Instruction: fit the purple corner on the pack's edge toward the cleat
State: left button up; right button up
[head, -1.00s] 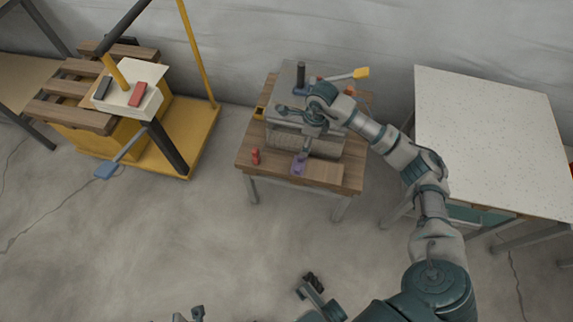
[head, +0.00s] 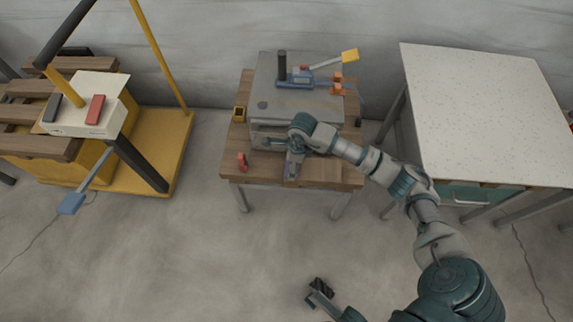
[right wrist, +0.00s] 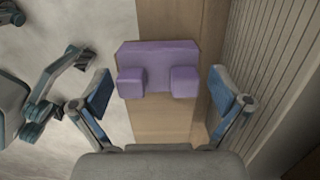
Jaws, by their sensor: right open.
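The purple corner (head: 293,165) lies on the small wooden table near its front edge, in front of the grey box-shaped machine. In the right wrist view the purple corner (right wrist: 158,68) is a block with two stubs. My right gripper (right wrist: 162,88) is open, one finger on each side of it, with gaps showing; I see no grip. In the head view my right gripper (head: 294,148) is above the corner and partly covers it. I cannot pick out the pack or the cleat with certainty. A jointed part at the left of the wrist view may be my left gripper; its state is unclear.
The grey machine (head: 275,100) fills the table's back, with a blue yellow-handled lever (head: 318,71) on top. A speckled white table (head: 480,110) stands right, a yellow trolley (head: 160,140) left.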

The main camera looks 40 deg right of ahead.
jog(key=shift+r, duration=0.25)
jog(key=c, duration=1.1)
